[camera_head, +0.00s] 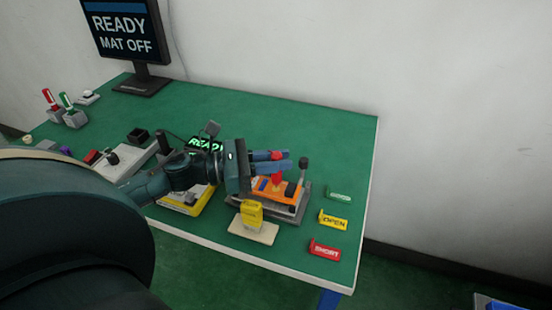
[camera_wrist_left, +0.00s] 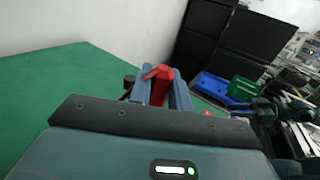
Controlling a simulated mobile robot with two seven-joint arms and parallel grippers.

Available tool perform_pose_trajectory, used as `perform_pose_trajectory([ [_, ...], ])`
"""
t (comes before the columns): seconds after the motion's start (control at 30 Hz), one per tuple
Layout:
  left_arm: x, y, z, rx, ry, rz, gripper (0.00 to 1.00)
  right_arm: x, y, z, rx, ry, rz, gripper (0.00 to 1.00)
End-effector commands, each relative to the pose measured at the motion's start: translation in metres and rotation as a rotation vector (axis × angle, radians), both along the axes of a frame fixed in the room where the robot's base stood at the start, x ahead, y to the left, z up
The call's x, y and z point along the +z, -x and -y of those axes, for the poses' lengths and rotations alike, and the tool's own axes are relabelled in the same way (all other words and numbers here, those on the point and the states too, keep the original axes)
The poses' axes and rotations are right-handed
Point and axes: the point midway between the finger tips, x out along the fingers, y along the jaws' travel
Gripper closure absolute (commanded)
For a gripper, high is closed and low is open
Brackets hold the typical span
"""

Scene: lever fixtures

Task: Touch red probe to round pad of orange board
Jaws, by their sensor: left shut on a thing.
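The orange board (camera_head: 262,185) lies on a grey fixture (camera_head: 290,208) with an upright black-knobbed lever (camera_head: 303,164), near the right part of the green table. My left gripper (camera_head: 288,163) reaches over the board from the left and is shut on the red probe (camera_head: 277,181). The probe points down at the board; I cannot tell whether its tip touches it. The round pad cannot be made out. In the left wrist view the red probe (camera_wrist_left: 158,88) sits between the blue fingers (camera_wrist_left: 160,92).
A yellow block (camera_head: 251,213) on a pale base stands in front of the fixture. Green (camera_head: 339,193), yellow OPEN (camera_head: 333,220) and red SHORT (camera_head: 324,249) signs line the right side. A monitor (camera_head: 124,32) reads READY, MAT OFF. The table's back right is clear.

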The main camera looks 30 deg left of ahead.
Motion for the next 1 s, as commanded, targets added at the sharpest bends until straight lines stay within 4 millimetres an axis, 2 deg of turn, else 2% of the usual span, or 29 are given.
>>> perform_pose_trajectory([
  [1.0, -0.0073, 0.0001, -0.0001, 0.000, -0.001, 0.000, 1.00, -0.0070, 0.0004, -0.0013, 0.003, -0.001, 0.000, 0.64],
])
